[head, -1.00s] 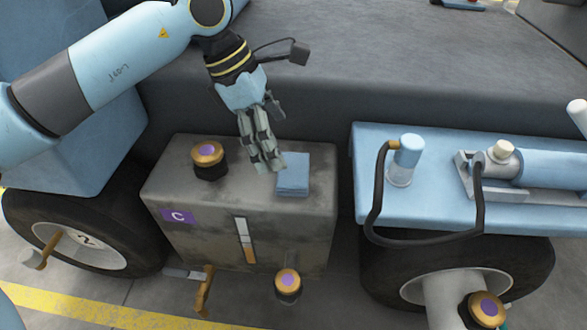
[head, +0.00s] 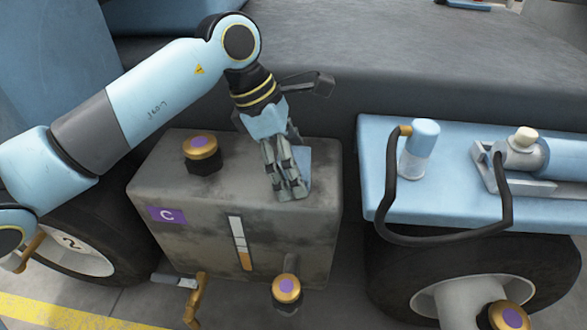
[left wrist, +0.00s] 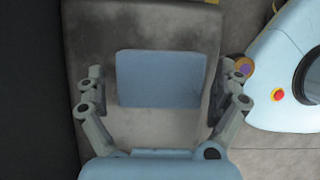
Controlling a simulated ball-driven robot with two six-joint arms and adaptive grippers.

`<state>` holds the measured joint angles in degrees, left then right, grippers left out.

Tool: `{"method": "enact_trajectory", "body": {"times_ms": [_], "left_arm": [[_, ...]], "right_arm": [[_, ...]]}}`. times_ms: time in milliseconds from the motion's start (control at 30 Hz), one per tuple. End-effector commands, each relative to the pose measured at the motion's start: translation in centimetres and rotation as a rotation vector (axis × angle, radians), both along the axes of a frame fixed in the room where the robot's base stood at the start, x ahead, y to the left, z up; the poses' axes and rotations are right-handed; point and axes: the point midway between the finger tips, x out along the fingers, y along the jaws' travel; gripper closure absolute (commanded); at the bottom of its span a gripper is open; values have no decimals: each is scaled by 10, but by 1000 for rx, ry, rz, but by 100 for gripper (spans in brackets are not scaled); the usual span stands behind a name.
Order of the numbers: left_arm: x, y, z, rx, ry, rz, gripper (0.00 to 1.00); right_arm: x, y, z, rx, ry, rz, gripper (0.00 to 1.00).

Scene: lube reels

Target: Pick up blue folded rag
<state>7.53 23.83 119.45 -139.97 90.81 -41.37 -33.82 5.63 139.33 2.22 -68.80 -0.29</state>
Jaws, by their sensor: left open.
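The blue folded rag (head: 304,168) lies on top of the grey box marked C (head: 180,240), near its right end. In the head view my left gripper (head: 287,192) is in front of the rag and hides most of it. In the left wrist view the whole rag (left wrist: 160,78) shows as a flat blue rectangle. It lies beyond and between the two spread fingers of my left gripper (left wrist: 163,104), which is open and empty. A gap shows on each side between finger and rag. My right gripper is not in view.
A gold-topped cap (head: 202,148) stands on the box's left end. A blue shelf (head: 375,180) at the right carries a blue cylinder (head: 420,145) with a black hose (head: 388,205). A dark grey wall or body (head: 400,70) rises behind the box.

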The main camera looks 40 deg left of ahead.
Motion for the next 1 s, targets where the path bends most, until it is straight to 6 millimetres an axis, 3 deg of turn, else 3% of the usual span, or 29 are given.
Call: {"method": "enact_trajectory", "body": {"times_ms": [33,367,567,667,767,1000], "left_arm": [[0,0,0,0,0,0,4],[0,0,0,0,0,0,46],[0,0,1,0,0,0,46],[1,0,11,-1,-4,0,46],[1,0,31,-1,-8,-2,46],[1,0,82,0,-8,0,46]], "right_arm": [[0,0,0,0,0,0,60],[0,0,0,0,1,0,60],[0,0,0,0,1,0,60],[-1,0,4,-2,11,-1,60],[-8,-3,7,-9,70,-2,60],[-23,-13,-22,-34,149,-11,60]]}}
